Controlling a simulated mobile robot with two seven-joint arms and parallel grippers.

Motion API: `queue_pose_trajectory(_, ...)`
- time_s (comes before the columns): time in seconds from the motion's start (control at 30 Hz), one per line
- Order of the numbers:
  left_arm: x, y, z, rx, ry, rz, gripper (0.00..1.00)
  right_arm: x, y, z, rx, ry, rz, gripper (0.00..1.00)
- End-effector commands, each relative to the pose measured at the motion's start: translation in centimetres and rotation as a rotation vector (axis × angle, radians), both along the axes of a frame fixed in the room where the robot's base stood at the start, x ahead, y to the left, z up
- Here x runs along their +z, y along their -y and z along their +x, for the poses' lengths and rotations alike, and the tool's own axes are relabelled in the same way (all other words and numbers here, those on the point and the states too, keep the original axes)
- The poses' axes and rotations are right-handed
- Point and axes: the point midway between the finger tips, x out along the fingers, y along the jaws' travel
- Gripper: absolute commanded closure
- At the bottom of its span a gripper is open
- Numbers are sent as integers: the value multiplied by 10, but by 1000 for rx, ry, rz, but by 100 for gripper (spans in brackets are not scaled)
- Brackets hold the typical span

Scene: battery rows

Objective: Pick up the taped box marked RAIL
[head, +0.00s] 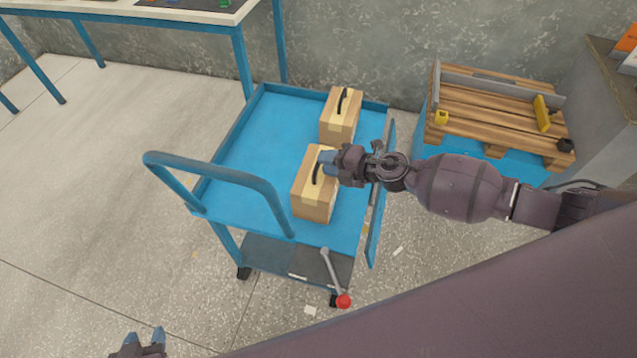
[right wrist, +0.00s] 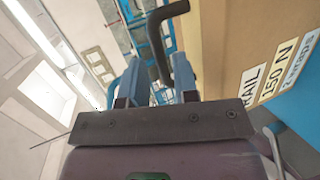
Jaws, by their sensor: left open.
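Two taped cardboard boxes with black handles stand on the blue cart. The near box (head: 313,198) has my right gripper (head: 327,163) at its handle (head: 318,170). In the right wrist view, the box (right wrist: 225,40) beside that gripper carries the labels RAIL and 150 N; a third label is hard to read. Its black handle (right wrist: 158,42) reaches between the fingers of my right gripper (right wrist: 158,82), with gaps visible on both sides. The far box (head: 340,115) stands behind; its marking is not legible. My left gripper (head: 143,342) is open and empty, low at the left.
The blue cart (head: 245,150) has a raised push handle (head: 225,175) and a lever with a red knob (head: 343,301) below. A wooden pallet (head: 490,100) stands to the right, and a table (head: 180,14) at the back left. Floor at the left is clear.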

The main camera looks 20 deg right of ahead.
Motion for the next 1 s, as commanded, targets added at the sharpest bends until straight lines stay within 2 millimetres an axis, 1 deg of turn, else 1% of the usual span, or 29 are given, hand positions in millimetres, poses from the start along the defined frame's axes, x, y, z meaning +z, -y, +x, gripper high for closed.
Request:
queue_pose_trajectory(0.03, -4, 0, -1, -1, -4, 0, 57, -5, -6, 5, 1, 0, 0, 72)
queue_pose_trajectory(0.2, -6, 0, 0, -3, -6, 2, 57, -11, -18, 16, 1, -1, 1, 72)
queue_pose_trajectory(0.5, -4, 0, 2, -4, -3, 3, 57, -11, -20, 19, 0, 0, 0, 72)
queue_pose_trajectory(0.57, -4, 0, 2, -4, -3, 3, 57, -11, -20, 19, 0, 0, 0, 80)
queue_pose_trajectory(0.6, -4, 0, 2, -4, -3, 3, 57, -11, -20, 19, 0, 0, 0, 86)
queue_pose_trajectory(0.7, -4, 0, 2, -4, -3, 3, 57, -11, -20, 19, 0, -1, 1, 100)
queue_pose_trajectory(1.0, -4, 0, 2, -4, -3, 3, 57, -11, -20, 19, 0, -3, 3, 100)
